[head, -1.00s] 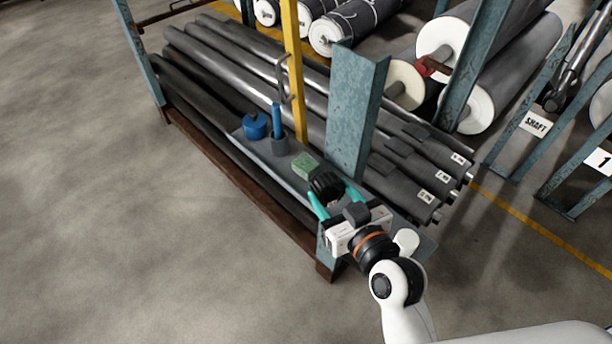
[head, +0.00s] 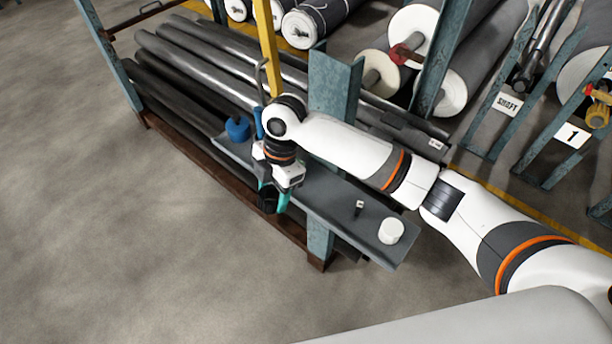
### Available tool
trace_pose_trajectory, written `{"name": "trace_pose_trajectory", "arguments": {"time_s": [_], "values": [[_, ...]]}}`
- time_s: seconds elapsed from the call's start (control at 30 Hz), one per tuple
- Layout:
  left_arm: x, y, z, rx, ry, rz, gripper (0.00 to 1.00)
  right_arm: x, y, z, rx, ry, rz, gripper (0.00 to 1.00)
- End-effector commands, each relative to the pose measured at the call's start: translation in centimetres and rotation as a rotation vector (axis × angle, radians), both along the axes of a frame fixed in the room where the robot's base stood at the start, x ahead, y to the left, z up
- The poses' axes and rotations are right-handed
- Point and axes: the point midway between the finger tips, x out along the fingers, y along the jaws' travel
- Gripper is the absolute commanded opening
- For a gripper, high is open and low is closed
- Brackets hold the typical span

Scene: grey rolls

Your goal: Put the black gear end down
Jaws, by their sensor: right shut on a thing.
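The black gear end (head: 267,199) is a small dark cylinder between the teal fingers of my right gripper (head: 273,197). The gripper points down and is shut on it. They show over the front edge of the narrow grey shelf (head: 330,197); I cannot tell whether the gear end touches the shelf. My arm hides part of the shelf and the place where a green block stood. My left gripper is not in view.
A blue pot (head: 237,129) stands at the shelf's left end. A white round piece (head: 391,231) and a small metal piece (head: 359,207) stand at its right end. A blue-grey post (head: 334,82) and a yellow post (head: 268,45) rise behind. Long dark rolls (head: 190,55) lie in the rack.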

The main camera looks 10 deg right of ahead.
Motion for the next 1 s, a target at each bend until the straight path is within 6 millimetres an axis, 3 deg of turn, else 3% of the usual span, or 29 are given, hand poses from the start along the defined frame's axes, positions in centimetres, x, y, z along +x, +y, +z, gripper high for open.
{"name": "trace_pose_trajectory", "arguments": {"time_s": [0.03,0.2,0.37,0.47,0.7,1.0], "values": [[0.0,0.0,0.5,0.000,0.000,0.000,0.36,0.9,-2.2,0.7,-0.048,-0.030,0.043,0.04],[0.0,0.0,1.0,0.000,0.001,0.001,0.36,2.7,-8.3,2.4,-0.147,-0.098,0.147,0.04],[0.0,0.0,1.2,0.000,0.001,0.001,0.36,3.6,-11.8,4.0,-0.193,-0.131,0.179,0.04],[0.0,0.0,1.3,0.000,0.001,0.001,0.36,3.7,-12.6,3.8,-0.202,-0.135,0.183,0.04],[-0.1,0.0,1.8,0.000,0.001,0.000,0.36,3.6,-12.7,-0.4,-0.202,-0.135,0.184,0.04],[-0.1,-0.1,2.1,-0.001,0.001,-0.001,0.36,3.6,-12.7,-3.3,-0.202,-0.137,0.184,0.04]]}}
